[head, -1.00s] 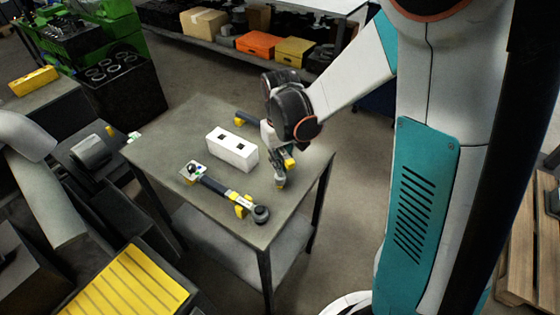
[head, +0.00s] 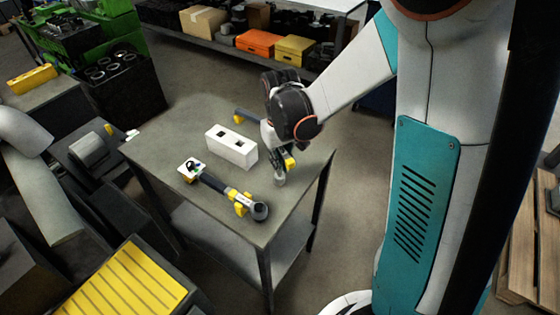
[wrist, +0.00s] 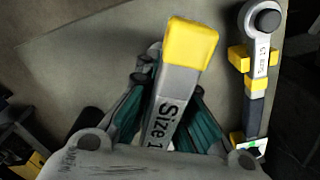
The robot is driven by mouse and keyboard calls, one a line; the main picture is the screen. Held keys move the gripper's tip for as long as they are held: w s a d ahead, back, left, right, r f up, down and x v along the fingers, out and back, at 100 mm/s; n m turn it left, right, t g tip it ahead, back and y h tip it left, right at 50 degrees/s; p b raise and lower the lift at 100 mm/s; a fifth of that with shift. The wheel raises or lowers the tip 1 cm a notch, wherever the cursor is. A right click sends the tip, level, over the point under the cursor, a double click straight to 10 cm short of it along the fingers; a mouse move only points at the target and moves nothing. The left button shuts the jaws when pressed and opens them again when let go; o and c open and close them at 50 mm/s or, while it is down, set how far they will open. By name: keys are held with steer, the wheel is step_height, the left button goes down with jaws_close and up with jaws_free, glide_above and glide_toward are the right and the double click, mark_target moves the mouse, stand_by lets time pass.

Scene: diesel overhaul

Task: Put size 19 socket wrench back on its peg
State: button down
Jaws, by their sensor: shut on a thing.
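My gripper (wrist: 160,125) is shut on a grey tool with a yellow block-shaped end (wrist: 190,43). Its printed label begins "Size 1"; the rest is hidden, so I cannot read the full size. In the head view my gripper (head: 281,163) is over the right part of the grey table (head: 190,120), right of a white block. The held tool (head: 279,179) points down there, close to the tabletop; I cannot tell whether it touches. The white block (head: 236,155) has two dark squares on top. I see no peg clearly.
A ratchet-type wrench (head: 258,210) lies at the table's front on yellow supports, with a small white plate (head: 190,171) at its far end. It also shows at right in the wrist view (wrist: 260,52). A dark-handled item (head: 246,116) lies behind the block. The table's left part is clear.

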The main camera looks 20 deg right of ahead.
steer(key=shift+f+b, duration=0.45)
steer(key=shift+f, duration=0.2)
steer(key=c, duration=1.1)
jaws_free()
steer(key=shift+o, duration=0.2)
steer(key=shift+r, duration=0.1)
steer(key=shift+r+p, duration=3.2)
steer(key=shift+r, duration=1.3)
